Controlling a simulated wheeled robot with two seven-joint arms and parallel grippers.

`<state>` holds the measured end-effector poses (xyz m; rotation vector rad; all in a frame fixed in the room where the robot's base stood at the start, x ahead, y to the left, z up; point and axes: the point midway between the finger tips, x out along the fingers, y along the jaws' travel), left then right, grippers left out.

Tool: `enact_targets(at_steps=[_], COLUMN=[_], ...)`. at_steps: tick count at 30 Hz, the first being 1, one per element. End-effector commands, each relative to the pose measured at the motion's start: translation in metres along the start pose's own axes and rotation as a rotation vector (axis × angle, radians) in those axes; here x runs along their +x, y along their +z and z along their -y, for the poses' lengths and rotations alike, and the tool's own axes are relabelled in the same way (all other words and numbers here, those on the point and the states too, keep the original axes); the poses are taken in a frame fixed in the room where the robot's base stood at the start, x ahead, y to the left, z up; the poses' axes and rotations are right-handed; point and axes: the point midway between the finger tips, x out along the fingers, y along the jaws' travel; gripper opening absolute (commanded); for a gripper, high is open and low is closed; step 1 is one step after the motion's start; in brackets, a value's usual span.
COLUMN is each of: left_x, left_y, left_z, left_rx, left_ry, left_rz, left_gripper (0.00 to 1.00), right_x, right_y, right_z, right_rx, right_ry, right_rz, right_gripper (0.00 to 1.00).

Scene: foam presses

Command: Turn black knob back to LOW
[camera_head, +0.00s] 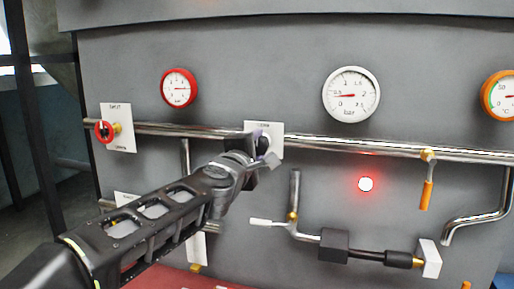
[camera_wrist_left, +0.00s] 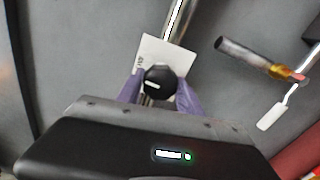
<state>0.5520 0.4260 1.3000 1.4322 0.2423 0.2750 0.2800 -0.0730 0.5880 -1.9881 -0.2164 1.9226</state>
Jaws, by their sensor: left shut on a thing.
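The black knob (camera_wrist_left: 159,83) has a white mark on its face and sits in front of a white label plate (camera_wrist_left: 158,52) in the left wrist view. In the head view the knob (camera_head: 262,145) is partly hidden by my left gripper (camera_head: 262,152), in front of its white plate (camera_head: 276,138). In the left wrist view the purple fingers of my left gripper (camera_wrist_left: 158,92) are on both sides of the knob, shut on it. The label's words are mostly hidden, so I cannot read the knob's setting. My right gripper is in neither view.
A red knob (camera_head: 104,131) on another white plate is at the left. A red gauge (camera_head: 179,88), a white gauge (camera_head: 351,94) and an orange gauge (camera_head: 500,96) are above the pipe (camera_head: 350,146). A red light (camera_head: 365,184) glows. A white-handled valve (camera_head: 266,222) is below the gripper.

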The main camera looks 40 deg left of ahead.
Motion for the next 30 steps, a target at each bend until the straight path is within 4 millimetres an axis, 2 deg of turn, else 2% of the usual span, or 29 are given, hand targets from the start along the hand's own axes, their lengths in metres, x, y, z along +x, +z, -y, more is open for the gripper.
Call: enact_targets(at_steps=[7, 20, 21, 28, 30], left_x=[0.0002, 0.0003, 0.0003, 0.0002, 0.0001], left_y=[-0.0004, -0.0007, -0.0007, -0.0004, -0.0004], left_z=[0.0014, 0.0016, 0.0017, 0.001, 0.0008], left_rx=[-0.078, -0.091, -0.091, -0.089, -0.089], left_ry=[-0.002, -0.002, -0.003, -0.001, -0.001], left_rz=[-0.001, -0.001, -0.001, -0.001, -0.001], left_gripper=[0.02, 0.02, 0.45, 0.64, 0.65], right_x=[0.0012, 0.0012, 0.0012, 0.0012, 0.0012], right_y=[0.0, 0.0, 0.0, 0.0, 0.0], right_z=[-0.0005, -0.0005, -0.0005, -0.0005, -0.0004], right_rx=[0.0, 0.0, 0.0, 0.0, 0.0], right_ry=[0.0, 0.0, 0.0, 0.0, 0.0], right_rz=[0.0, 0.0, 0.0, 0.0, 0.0], right_gripper=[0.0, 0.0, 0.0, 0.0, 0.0])
